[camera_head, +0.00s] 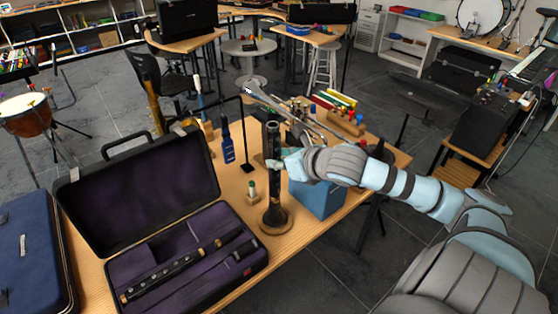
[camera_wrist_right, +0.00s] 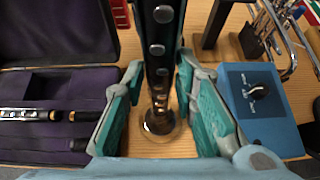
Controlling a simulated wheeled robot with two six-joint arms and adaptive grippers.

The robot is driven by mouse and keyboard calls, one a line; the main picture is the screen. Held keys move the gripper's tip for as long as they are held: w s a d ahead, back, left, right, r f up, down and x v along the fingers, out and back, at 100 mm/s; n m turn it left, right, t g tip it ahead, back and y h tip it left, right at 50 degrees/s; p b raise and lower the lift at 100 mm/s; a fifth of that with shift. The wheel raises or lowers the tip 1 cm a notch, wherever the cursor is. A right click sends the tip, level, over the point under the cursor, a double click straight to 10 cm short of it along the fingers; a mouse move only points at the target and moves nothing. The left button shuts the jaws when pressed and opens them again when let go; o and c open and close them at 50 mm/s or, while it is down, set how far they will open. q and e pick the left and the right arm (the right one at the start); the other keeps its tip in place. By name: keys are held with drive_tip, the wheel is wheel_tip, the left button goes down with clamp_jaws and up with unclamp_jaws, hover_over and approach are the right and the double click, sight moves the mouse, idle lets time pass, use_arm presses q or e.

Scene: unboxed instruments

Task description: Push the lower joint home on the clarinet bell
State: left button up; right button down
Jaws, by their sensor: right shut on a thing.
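The lower joint (camera_head: 273,145) is a black tube with silver keys, held upright over the table. It also shows in the right wrist view (camera_wrist_right: 160,40), between my fingers. The clarinet bell (camera_head: 275,217) is dark and stands flared end down on the table, directly under the joint; it also shows in the right wrist view (camera_wrist_right: 158,121). The two look in line, but I cannot tell how deep the joint sits in the bell. My right gripper (camera_head: 281,163) is shut on the lower joint, above the bell. My left gripper is not in view.
An open black case (camera_head: 142,196) with purple lining and clarinet parts lies left of the bell. A small cork-topped bottle (camera_head: 252,192) and a blue bottle (camera_head: 227,142) stand nearby. A blue box (camera_head: 318,199) is close on the right, below my right arm.

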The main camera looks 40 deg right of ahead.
drive_tip(key=shift+f+b, duration=0.55)
drive_tip(key=shift+f, duration=0.1)
idle(0.3)
drive_tip(key=shift+s+f, duration=0.15)
idle(0.4)
drive_tip(key=c, duration=1.2)
unclamp_jaws()
drive_tip(key=shift+c, duration=0.5)
drive_tip(key=p+v, duration=0.6)
drive_tip(key=p, duration=0.3)
drive_tip(key=shift+r+p, duration=0.2)
drive_tip(key=shift+p, duration=0.2)
drive_tip(key=shift+f, duration=0.1)
